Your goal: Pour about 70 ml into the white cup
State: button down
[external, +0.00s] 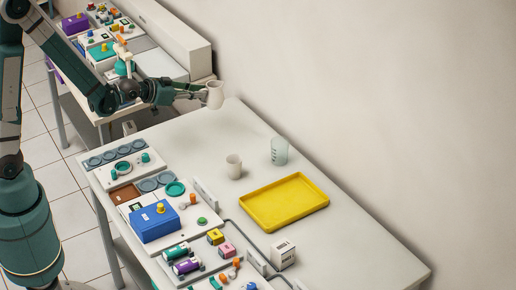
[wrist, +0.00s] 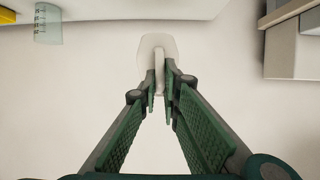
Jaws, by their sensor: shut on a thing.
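A white jug (external: 215,96) is held above the far left end of the white table and looks roughly upright. My gripper (external: 200,93) is shut on its handle. In the wrist view, my gripper's fingers (wrist: 160,88) close on the handle of the white jug (wrist: 156,45). The jug's contents cannot be seen. The white cup (external: 234,168) stands upright on the table, in front of the jug and apart from it in the external view. The cup does not show in the wrist view.
A clear graduated beaker (external: 279,151) stands right of the cup; it also shows in the wrist view (wrist: 48,28). A yellow tray (external: 284,203) lies nearby. A blue box (external: 155,222) and several small items crowd the near left side. The far left tabletop is clear.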

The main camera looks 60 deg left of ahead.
aim_at(208, 94)
jog(key=shift+r, duration=2)
jog(key=shift+w+f+h, duration=0.4)
jog(key=shift+w+f, duration=0.35)
jog(key=shift+f, duration=0.3)
jog(key=shift+w+d+f+m+h, duration=0.15)
jog(key=shift+w+f+m+h, duration=0.15)
jog(key=shift+f, duration=0.25)
jog(key=shift+w+d+f+m+h, duration=0.1)
jog(key=shift+w+d+f+m, duration=0.1)
jog(key=shift+w+f, duration=0.25)
jog(key=shift+w+d+f+m+h, duration=0.2)
jog(key=shift+w+f, duration=0.1)
jog(key=shift+f, duration=0.3)
jog(key=shift+w+d+f+m+g+h+p, duration=0.15)
jog(key=shift+w+d+f+m+h, duration=0.3)
jog(key=shift+f, duration=0.2)
jog(key=shift+w+d+f+m+g+h+p, duration=0.15)
jog(key=shift+w+d+f+m+h, duration=0.25)
jog(key=shift+f, duration=0.25)
jog(key=w+d+m+g+h, duration=0.1)
jog(key=d+m+g+h, duration=0.65)
jog(key=m+h, duration=0.2)
notch_tip(208, 94, up, 8)
jog(key=s+m+g+p, duration=0.2)
jog(key=m+g, duration=0.6)
jog(key=g, duration=0.1)
jog(key=f, duration=1.4)
jog(key=shift+w+a, duration=0.2)
jog(key=shift+a, duration=0.15)
